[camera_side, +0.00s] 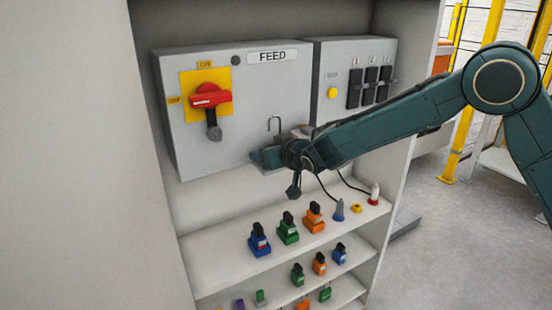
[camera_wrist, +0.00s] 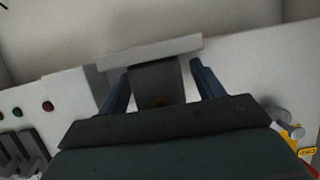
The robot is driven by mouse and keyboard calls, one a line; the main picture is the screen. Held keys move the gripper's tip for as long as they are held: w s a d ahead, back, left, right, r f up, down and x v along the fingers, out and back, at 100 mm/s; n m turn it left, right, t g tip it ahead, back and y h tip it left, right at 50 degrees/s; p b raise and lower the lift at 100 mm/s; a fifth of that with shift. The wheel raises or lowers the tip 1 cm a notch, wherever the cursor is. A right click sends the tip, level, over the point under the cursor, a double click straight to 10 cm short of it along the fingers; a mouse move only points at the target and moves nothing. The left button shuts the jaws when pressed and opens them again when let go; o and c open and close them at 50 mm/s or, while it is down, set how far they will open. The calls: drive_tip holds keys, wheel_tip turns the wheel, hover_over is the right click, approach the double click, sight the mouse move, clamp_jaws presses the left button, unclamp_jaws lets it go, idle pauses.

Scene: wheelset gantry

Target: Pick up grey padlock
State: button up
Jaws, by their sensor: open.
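My gripper (camera_side: 264,158) is at the front of the grey FEED box, low on its right side. In the wrist view my gripper (camera_wrist: 161,80) is open, with one blue finger on each side of a dark grey block (camera_wrist: 157,78), which looks like the grey padlock's body. I cannot tell whether the fingers touch it.
The FEED box (camera_side: 215,135) carries a red rotary handle (camera_side: 210,97) on a yellow plate. A second box (camera_side: 335,105) with black switches stands to its right. Below, shelves (camera_side: 215,262) hold several blue, green and orange padlocks. A pale ledge (camera_wrist: 150,52) lies beyond the fingers.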

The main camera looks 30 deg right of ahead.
drive_tip(key=shift+c, duration=0.5)
drive_tip(key=c, duration=1)
drive_tip(key=shift+r, duration=0.15)
drive_tip(key=shift+s+r, duration=0.2)
drive_tip(key=shift+r, duration=0.5)
wheel_tip(320, 180, up, 5)
drive_tip(key=shift+r, duration=0.1)
drive_tip(key=shift+s+r, duration=0.15)
drive_tip(key=shift+s, duration=0.05)
drive_tip(key=s, duration=1.9)
drive_tip(key=shift+s, duration=0.1)
